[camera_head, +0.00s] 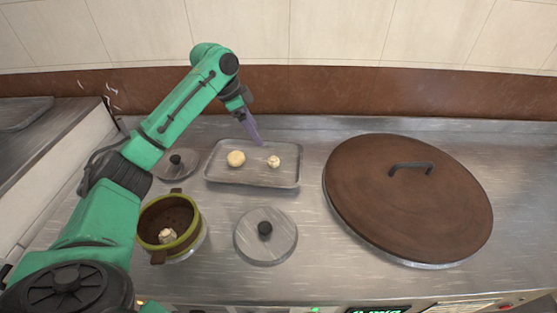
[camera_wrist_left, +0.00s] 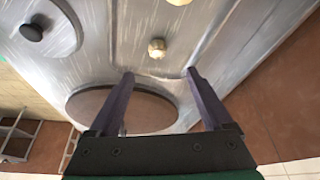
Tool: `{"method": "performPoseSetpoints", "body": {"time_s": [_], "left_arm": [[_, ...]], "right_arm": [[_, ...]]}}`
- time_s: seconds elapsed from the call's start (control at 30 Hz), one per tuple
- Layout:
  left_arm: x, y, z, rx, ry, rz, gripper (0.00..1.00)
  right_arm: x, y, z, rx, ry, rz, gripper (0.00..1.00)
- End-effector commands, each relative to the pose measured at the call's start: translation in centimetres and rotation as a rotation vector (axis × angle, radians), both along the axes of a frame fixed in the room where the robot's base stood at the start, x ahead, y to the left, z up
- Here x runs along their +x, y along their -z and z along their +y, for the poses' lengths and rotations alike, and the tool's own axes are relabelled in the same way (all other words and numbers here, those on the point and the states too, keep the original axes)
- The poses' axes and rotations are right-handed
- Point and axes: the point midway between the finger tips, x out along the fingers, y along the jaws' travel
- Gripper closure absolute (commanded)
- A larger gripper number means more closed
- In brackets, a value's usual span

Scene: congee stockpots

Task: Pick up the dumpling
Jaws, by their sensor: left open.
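Two pale dumplings lie on a metal tray (camera_head: 222,178). The left one (camera_head: 236,158) is rounder and yellowish; the right one (camera_head: 274,162) is smaller and whiter. The smaller one also shows in the left wrist view (camera_wrist_left: 157,48), beyond the fingertips, and the other is cut by the top edge (camera_wrist_left: 180,2). My left gripper (camera_head: 257,142) is above the tray's back edge, close to the right dumpling. In the left wrist view its two purple fingers (camera_wrist_left: 160,74) are spread apart with nothing between them. My right gripper is out of view.
A green-rimmed pot (camera_head: 199,220) with a pale dumpling (camera_head: 167,236) inside stands at the left front. Small metal lids lie in front of the tray (camera_head: 280,243) and left of it (camera_head: 189,172). A large brown lid (camera_head: 400,210) fills the right.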

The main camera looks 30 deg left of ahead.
Motion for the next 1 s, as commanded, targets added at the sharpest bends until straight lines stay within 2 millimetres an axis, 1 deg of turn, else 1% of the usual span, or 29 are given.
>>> {"method": "performPoseSetpoints", "body": {"time_s": [0.03, 0.1, 0.17, 0.23, 0.37, 0.47, 0.5, 0.6, 0.67, 0.83, 0.87, 0.9, 0.97, 1.0], "left_arm": [[0.3, 1.3, -0.4, 0.000, 0.001, 0.005, 0.17], [0.7, 3.1, -1.0, -0.001, 0.000, 0.005, 0.17], [1.1, 4.5, -1.5, -0.001, -0.001, 0.004, 0.17], [1.5, 5.7, -1.8, -0.001, -0.002, 0.003, 0.17], [1.9, 7.1, -2.3, -0.001, -0.002, 0.002, 0.17], [2.1, 8.9, -2.9, -0.001, -0.003, 0.003, 0.17], [2.2, 9.7, -3.2, -0.001, -0.003, 0.004, 0.17], [2.6, 11.1, -3.7, -0.002, -0.004, 0.001, 0.17], [2.7, 11.5, -3.7, -0.001, -0.004, 0.000, 0.17], [2.8, 11.5, -3.7, 0.000, -0.004, -0.001, 0.17], [2.8, 11.5, -3.7, 0.000, -0.004, -0.001, 0.24], [2.8, 11.5, -3.7, 0.000, -0.004, -0.001, 0.40], [2.8, 11.5, -3.7, 0.000, -0.004, -0.001, 0.63], [2.8, 11.5, -3.7, 0.000, -0.004, -0.001, 0.78]], "right_arm": [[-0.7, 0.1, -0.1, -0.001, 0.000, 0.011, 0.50], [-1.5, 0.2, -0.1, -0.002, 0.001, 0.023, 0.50], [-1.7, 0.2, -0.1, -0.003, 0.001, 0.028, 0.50], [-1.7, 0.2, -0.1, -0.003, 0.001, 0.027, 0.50], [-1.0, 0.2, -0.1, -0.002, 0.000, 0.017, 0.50], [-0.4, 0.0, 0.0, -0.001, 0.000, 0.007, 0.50], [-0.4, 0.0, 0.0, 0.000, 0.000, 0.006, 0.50], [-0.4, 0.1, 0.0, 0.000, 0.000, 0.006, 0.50], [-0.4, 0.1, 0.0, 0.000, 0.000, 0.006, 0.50], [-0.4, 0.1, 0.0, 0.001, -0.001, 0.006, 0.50], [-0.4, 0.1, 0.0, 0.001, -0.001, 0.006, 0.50], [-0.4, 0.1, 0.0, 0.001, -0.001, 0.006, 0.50], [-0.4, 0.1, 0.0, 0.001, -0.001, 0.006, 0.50], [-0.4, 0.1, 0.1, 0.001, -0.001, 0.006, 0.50]]}}
